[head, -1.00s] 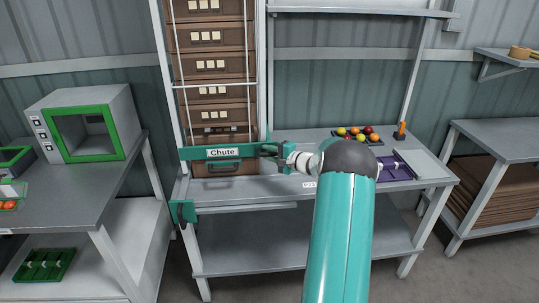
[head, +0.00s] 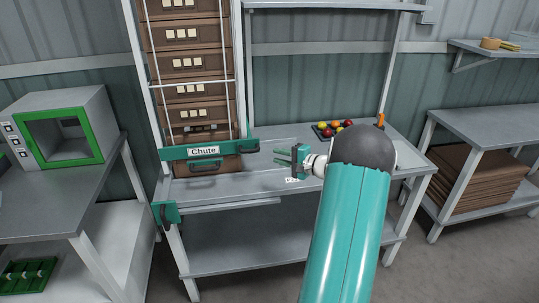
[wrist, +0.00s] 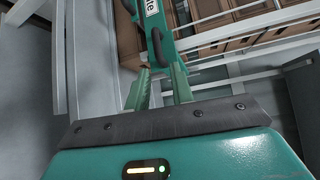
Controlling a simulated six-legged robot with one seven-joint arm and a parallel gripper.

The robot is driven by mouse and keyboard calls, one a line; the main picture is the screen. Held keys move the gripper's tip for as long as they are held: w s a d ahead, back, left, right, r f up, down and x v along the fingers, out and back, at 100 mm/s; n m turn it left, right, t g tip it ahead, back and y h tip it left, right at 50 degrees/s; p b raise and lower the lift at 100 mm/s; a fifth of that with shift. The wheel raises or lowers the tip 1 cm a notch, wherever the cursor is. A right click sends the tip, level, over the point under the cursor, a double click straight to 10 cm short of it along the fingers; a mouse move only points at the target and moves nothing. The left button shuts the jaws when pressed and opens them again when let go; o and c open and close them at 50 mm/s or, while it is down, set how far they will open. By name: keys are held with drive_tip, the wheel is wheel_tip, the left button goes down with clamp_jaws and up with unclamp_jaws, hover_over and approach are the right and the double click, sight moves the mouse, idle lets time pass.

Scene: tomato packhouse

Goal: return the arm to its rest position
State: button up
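My gripper (head: 281,157) hangs over the grey workbench (head: 270,181), right of the teal chute bar (head: 173,155) labelled "Chute". Its two green fingers point left, stand apart and hold nothing. A gap shows between the fingertips and the bar's right end. In the wrist view my gripper (wrist: 160,90) also shows parted fingers, with the teal bar (wrist: 156,38) beyond them. My teal arm runs up from the bottom of the head view and hides part of the bench's right side.
Brown boxes (head: 190,37) are stacked in a white-framed rack above the chute. A dark tray (head: 318,131) of red, yellow and orange tomatoes sits at the bench's back. A green-framed grey machine (head: 90,100) stands left. A side table (head: 480,125) stands right.

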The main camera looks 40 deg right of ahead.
drive_tip(key=shift+s, duration=0.35)
idle(0.3)
drive_tip(key=a+r+n+g+y, duration=0.1)
drive_tip(key=a+r+n+g, duration=0.2)
drive_tip(key=a, duration=0.7)
drive_tip(key=a+r+n+g+y, duration=0.1)
drive_tip(key=a+r+n+g, duration=0.2)
drive_tip(key=a, duration=0.8)
drive_tip(key=a+r+n+g+y, duration=0.2)
drive_tip(key=a+r+n+g, duration=0.1)
drive_tip(key=a, duration=0.7)
drive_tip(key=s+a+r+n+h, duration=0.1)
drive_tip(key=s+a+n+h, duration=0.2)
drive_tip(key=s+a, duration=0.4)
drive_tip(key=s+a+r+n+g+h, duration=0.1)
drive_tip(key=s+a+n+h, duration=0.3)
drive_tip(key=s+a, duration=0.4)
drive_tip(key=s+n, duration=0.1)
drive_tip(key=s, duration=0.5)
drive_tip(key=shift+s+a+r, duration=0.15)
drive_tip(key=shift+a+r, duration=0.05)
drive_tip(key=shift+o, duration=0.3)
